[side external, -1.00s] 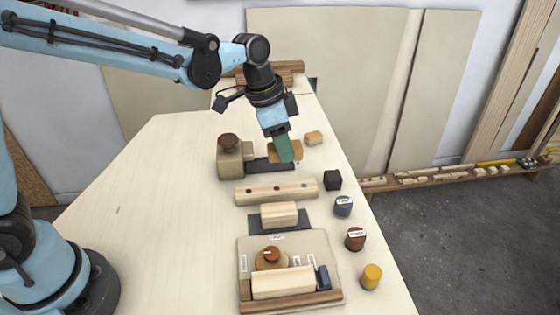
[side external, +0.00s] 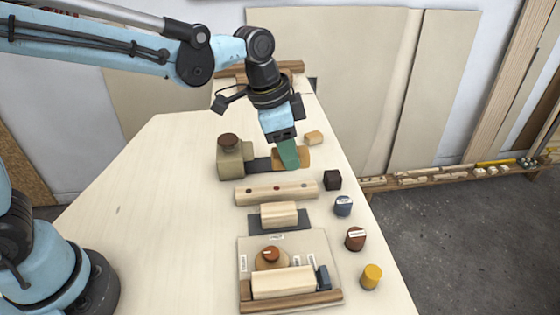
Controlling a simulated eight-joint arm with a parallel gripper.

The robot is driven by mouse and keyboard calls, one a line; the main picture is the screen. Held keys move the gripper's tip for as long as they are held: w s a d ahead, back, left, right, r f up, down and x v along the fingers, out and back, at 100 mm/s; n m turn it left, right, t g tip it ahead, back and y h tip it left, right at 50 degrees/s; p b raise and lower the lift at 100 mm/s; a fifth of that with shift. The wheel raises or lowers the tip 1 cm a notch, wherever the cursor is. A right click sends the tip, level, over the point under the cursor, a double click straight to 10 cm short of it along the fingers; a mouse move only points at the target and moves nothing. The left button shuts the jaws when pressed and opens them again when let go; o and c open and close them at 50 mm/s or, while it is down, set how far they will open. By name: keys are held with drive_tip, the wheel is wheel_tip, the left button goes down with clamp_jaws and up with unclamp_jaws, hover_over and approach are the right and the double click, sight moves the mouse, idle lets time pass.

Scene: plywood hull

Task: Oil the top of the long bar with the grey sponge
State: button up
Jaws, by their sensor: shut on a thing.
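A small dark blue-grey block (side external: 322,277), possibly the grey sponge, stands at the right of the near tray (side external: 243,247). I cannot confirm what it is.
A beige block with a brown knob (side external: 230,157) stands left of my gripper. A pale block (side external: 279,212) lies on a dark pad. A black cube (side external: 332,180) and blue, brown and yellow cylinders (side external: 371,277) line the right edge. The bench's left side is clear.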

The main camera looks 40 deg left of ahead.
drive_tip(key=s+d+r+m, duration=0.1)
drive_tip(key=s+d+m, duration=0.35)
drive_tip(key=s, duration=0.45)
drive_tip(key=m+g, duration=0.2)
drive_tip(key=m, duration=0.2)
hover_over(259, 285)
drive_tip(key=a, duration=0.1)
drive_tip(key=shift+h, duration=0.5)
drive_tip(key=shift+f, duration=3.7)
drive_tip(key=shift+w+d+r, duration=0.25)
drive_tip(key=shift+w+d, duration=0.15)
drive_tip(key=shift+c, duration=0.4)
drive_tip(key=shift+w+d+f, duration=0.45)
drive_tip(key=shift+w+d, duration=0.1)
drive_tip(key=shift+d, duration=0.05)
drive_tip(key=shift+w+d, duration=2.1)
drive_tip(key=shift+s+a, duration=3.05)
drive_tip(key=shift+a, duration=0.05)
drive_tip(key=shift+s+a+r, duration=0.1)
drive_tip(key=shift+r, duration=1)
wheel_tip(259, 285, up, 6)
